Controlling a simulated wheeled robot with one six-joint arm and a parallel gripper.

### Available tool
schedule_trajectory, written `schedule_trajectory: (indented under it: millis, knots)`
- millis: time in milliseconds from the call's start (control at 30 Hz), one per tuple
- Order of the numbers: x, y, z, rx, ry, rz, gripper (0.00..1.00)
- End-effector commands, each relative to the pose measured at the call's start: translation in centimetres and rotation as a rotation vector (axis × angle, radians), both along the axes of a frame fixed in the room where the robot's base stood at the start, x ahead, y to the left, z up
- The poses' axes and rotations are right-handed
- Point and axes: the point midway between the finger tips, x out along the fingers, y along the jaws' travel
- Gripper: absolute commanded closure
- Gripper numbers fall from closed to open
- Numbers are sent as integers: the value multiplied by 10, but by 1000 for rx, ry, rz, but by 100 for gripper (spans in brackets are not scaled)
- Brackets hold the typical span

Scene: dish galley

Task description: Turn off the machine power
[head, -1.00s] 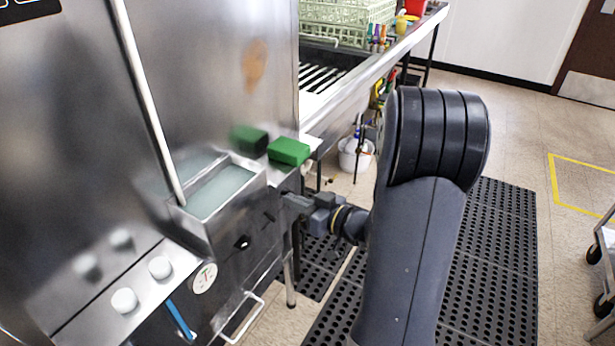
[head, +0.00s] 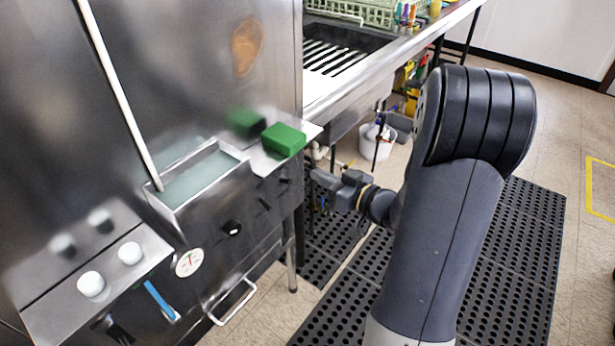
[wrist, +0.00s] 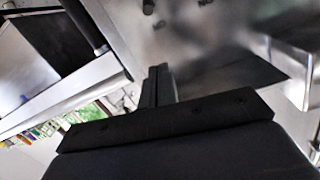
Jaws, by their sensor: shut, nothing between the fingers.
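The machine (head: 205,262) is a stainless steel dish washer on the left, with controls on its front panel. Further right are a small dark control (head: 265,204) and another (head: 285,180) near the panel's right edge. I cannot tell which is the power control, nor its setting. My gripper (head: 315,178) is shut and empty, just right of the rightmost control and apparently clear of the panel. In the wrist view its fingers (wrist: 157,84) are together, with small dark knobs (wrist: 159,25) on the metal beyond.
A green sponge (head: 283,139) lies on the ledge above the panel, beside a water-filled tray (head: 201,177). Two white knobs (head: 130,253), a dial (head: 189,262) and a blue handle (head: 160,300) are at lower left. Black mats (head: 500,270) cover floor. A white bucket (head: 376,140) stands under the counter.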

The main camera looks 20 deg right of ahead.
Motion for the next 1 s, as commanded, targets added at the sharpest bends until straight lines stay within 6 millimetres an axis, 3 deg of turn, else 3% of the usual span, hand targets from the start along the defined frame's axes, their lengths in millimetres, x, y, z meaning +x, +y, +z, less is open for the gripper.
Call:
schedule_trajectory:
  millis: [167,533,700,1000]
  knots:
    - [19,14,-3,1,0,6,100]
    - [81,53,-9,0,-1,5,100]
    - [68,49,-35,2,3,0,100]
    - [62,48,-45,1,-1,0,100]
